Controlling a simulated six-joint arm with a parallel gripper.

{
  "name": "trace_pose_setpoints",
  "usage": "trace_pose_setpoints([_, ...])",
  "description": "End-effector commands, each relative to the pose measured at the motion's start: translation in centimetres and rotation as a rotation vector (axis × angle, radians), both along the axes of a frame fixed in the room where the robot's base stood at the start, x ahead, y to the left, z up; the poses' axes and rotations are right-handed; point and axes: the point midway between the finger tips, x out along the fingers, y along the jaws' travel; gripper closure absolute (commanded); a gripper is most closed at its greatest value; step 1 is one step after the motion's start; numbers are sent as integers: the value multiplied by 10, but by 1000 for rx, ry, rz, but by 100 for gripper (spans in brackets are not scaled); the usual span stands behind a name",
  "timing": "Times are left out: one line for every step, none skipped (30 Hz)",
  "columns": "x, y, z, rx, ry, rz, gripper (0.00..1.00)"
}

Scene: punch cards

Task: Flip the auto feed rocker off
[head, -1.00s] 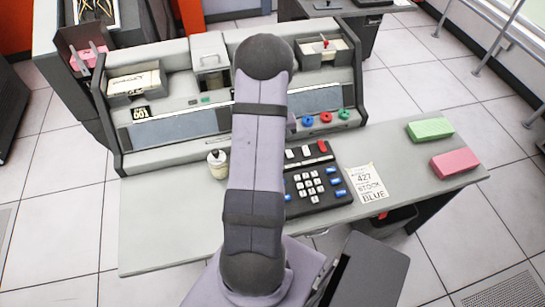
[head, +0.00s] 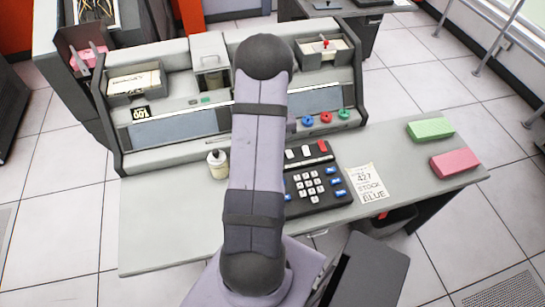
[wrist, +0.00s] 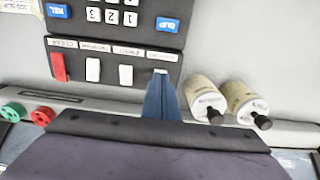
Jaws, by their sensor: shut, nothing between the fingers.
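A dark keypad panel (head: 318,187) on the desk carries a row of rockers along its far edge. In the wrist view the row shows a red rocker (wrist: 59,67), two white rockers (wrist: 93,69) (wrist: 125,75), and a small white part of another rocker (wrist: 160,71) at the row's end. My gripper (wrist: 162,82) is shut and empty, with its blue fingers over this end rocker and hiding most of it. Contact and the rocker's tilt cannot be told. The labels above the rockers are too small to read surely. In the head view my arm hides the gripper and the end rocker.
Two pale bottles with dark tips (wrist: 205,98) (wrist: 245,100) stand close beside the fingers. Red and green knobs (wrist: 43,116) (wrist: 14,112) sit on the console. A paper note (head: 367,183), a green block (head: 430,129) and a pink block (head: 455,162) lie on the right.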

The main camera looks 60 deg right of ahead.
Motion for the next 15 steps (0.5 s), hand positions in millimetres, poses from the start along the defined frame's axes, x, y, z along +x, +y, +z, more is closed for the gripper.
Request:
trace_pose_setpoints([0,0,-1,0,0,0,100])
trace_pose_setpoints([0,0,-1,0,0,0,100])
trace_pose_setpoints([0,0,-2,0,0,0,100])
trace_pose_setpoints([0,0,-2,0,0,0,100])
trace_pose_setpoints([0,0,-2,0,0,0,100])
trace_pose_setpoints([0,0,-3,0,0,0,100])
trace_pose_setpoints([0,0,-3,0,0,0,100])
trace_pose_setpoints([0,0,-4,0,0,0,100])
trace_pose_setpoints([0,0,-4,0,0,0,100])
trace_pose_setpoints([0,0,-5,0,0,0,100])
trace_pose_setpoints([0,0,-5,0,0,0,100])
trace_pose_setpoints([0,0,-6,0,0,0,100])
trace_pose_setpoints([0,0,-6,0,0,0,100])
trace_pose_setpoints([0,0,-7,0,0,0,100])
trace_pose_setpoints([0,0,-7,0,0,0,100])
